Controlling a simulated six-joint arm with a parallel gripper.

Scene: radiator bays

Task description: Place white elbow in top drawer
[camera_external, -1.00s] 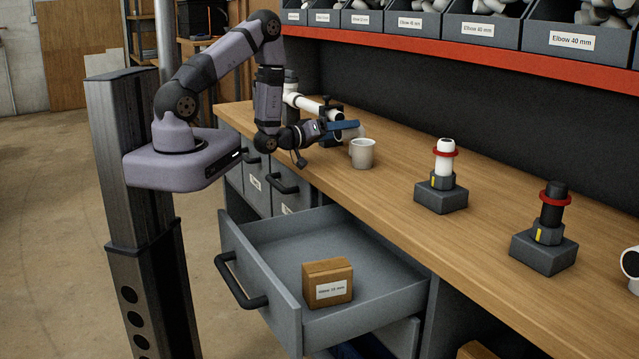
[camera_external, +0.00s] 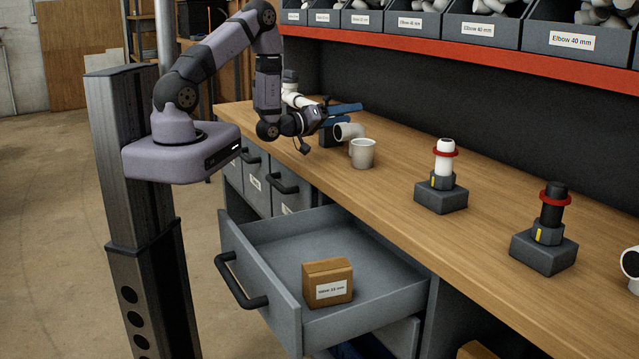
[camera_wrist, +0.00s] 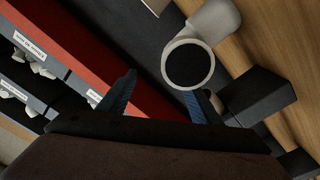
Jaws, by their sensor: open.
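A pale white-grey elbow (camera_external: 349,131) is on the workbench just beyond my gripper (camera_external: 343,112), beside a mug. In the wrist view the elbow (camera_wrist: 214,22) shows its dark round opening toward the camera, close to the right finger. My gripper (camera_wrist: 162,92) is open, its blue fingers apart with nothing between them. I cannot tell whether the elbow touches the right finger or the black block beside it. The top drawer (camera_external: 258,268) below the bench is pulled open and holds a cardboard box (camera_external: 328,283) labelled as elbows; the rest of its floor is bare.
A grey mug (camera_external: 362,153) stands close to the elbow. A black block (camera_wrist: 257,95) lies beside the elbow. Two dark stands hold a white fitting (camera_external: 444,158) and a black fitting (camera_external: 553,205) with red rings. Labelled bins (camera_external: 480,28) line the shelf behind.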

